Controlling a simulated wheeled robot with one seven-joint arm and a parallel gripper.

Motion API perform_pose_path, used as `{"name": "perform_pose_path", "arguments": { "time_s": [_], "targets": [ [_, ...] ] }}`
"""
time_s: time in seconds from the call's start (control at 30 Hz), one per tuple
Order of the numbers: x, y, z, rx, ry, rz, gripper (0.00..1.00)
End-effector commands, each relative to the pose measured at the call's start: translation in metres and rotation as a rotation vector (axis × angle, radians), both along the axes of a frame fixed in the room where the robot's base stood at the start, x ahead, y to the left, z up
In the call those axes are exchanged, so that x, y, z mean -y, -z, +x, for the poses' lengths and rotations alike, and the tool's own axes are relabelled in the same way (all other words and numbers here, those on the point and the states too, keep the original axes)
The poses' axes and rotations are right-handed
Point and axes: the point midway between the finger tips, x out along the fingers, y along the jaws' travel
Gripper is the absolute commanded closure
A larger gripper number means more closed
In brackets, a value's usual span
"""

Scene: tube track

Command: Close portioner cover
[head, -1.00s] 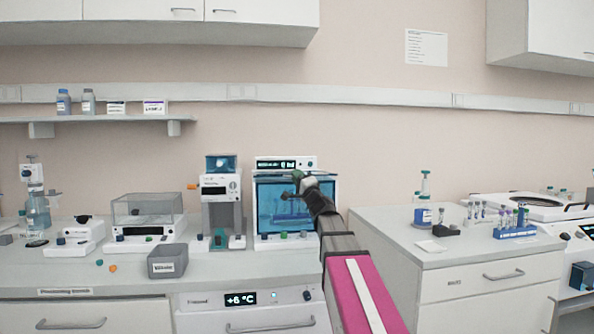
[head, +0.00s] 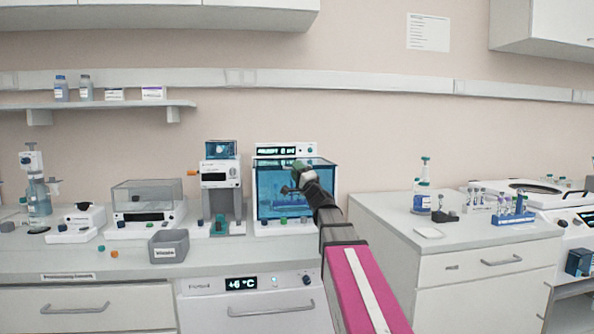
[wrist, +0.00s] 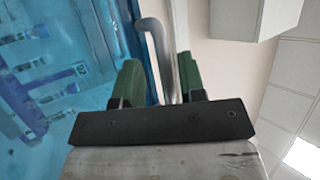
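In the head view the portioner is a white bench unit with a display (head: 286,150) and a large transparent blue cover (head: 268,185) across its front. Tubes or a rack show dimly through the cover. My gripper (head: 297,178) is at the upper part of the cover, in front of it. In the wrist view the blue cover (wrist: 75,60) fills the left side. A bent grey bar handle (wrist: 158,50) stands between the two green fingers of my gripper (wrist: 160,85). The fingers are apart, with a gap on the handle's left; contact on its right is unclear. Whether the cover is fully down is unclear.
A white dispenser (head: 220,172) stands close left of the portioner. A grey bin (head: 168,246) and a clear-lidded box (head: 147,196) are further left. Buttons line the portioner's front base. A separate cabinet (head: 470,235) with tube racks is at right.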

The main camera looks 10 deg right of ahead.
Motion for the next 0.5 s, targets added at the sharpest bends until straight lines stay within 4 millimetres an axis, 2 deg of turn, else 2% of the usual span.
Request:
{"name": "perform_pose_path", "arguments": {
  "time_s": [0.27,0.37,0.5],
  "targets": [
    [0.001,-0.001,-0.001,0.004,-0.001,0.001,0.63],
    [0.004,0.003,-0.008,0.004,-0.001,0.001,0.63],
    [0.012,0.015,-0.026,0.003,0.0,0.002,0.63]
  ]
}}
